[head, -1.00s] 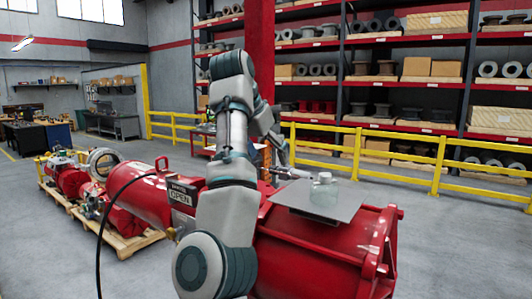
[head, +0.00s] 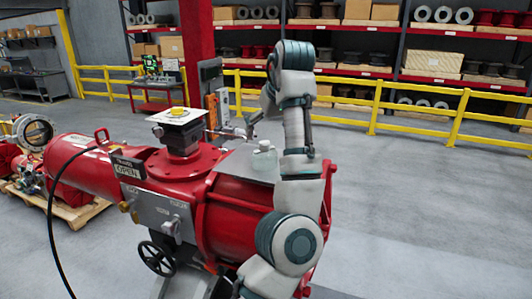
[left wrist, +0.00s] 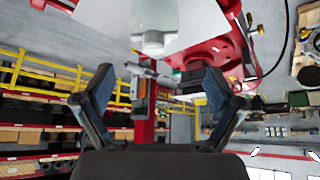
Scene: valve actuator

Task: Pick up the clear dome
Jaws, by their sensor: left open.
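The clear dome (head: 264,152), a small see-through piece with a narrower top, stands upright on a flat grey plate (head: 238,166) on the red actuator. My left gripper (head: 250,123) is just above and behind the dome in the head view, partly hidden by my own arm. In the left wrist view, its two fingers (left wrist: 153,92) are spread wide with nothing between them. The dome (left wrist: 152,42) shows there at the top centre, beyond the gap and apart from the fingers. My right gripper is in neither view.
A black cable (head: 52,215) loops at the left. Yellow railings (head: 445,128) and shelves stand behind. Floor at right is clear.

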